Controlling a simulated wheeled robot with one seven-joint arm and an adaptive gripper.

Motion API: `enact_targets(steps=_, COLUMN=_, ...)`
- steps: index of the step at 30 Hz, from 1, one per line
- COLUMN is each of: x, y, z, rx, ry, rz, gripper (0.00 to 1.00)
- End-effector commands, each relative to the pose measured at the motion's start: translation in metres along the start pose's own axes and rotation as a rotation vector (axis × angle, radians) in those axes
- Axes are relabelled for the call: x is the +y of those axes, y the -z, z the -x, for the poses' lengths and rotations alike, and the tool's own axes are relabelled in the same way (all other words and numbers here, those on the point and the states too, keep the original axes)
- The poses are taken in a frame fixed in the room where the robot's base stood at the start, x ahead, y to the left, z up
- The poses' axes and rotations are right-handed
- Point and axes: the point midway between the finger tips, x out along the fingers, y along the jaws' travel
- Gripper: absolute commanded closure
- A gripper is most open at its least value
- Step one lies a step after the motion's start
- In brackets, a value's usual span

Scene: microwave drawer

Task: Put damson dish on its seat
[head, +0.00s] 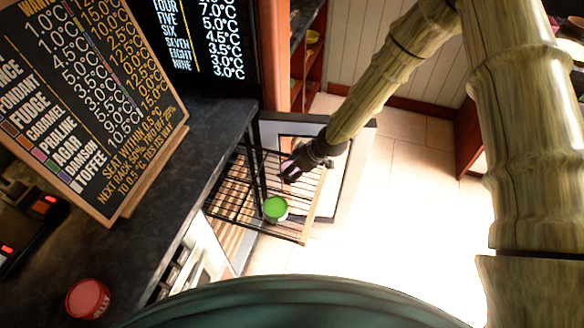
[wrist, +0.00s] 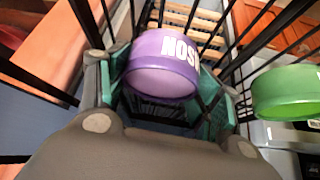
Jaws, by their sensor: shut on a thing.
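The damson dish (wrist: 160,62) is a small purple round dish with white lettering, upside down in the wrist view and partly cut off from sight. My gripper (wrist: 162,88) is shut on it, with a green-lined finger on each side. In the head view my gripper (head: 292,172) is over the pulled-out wire rack (head: 225,190), near its far side, and only a bit of purple shows at the fingertips. I cannot tell whether the dish touches the slats. The seats on the rack are not clearly marked out in these frames.
A green dish (head: 275,208) sits in the rack's near part, to the right in the wrist view (wrist: 288,92). Black rack bars stand close around my gripper. A red dish (head: 88,298) and a chalkboard (head: 85,90) are on the dark counter. Floor at right is clear.

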Motion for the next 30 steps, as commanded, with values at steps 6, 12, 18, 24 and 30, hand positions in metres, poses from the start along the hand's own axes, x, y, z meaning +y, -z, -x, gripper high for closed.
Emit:
enact_targets(steps=6, x=0.0, y=0.0, z=-0.001, rx=0.0, ry=0.0, rz=0.0, gripper=0.13)
enact_targets(steps=12, x=0.0, y=-0.001, z=-0.001, rx=0.0, ry=0.0, rz=0.0, gripper=0.13)
enact_targets(steps=18, x=0.0, y=0.001, z=0.004, rx=0.0, ry=0.0, rz=-0.001, gripper=0.13)
enact_targets(steps=24, x=0.001, y=0.001, z=0.024, rx=0.001, ry=-0.001, rz=-0.002, gripper=0.13)
enact_targets(steps=30, x=0.001, y=0.001, z=0.055, rx=0.003, ry=-0.001, rz=-0.002, gripper=0.13)
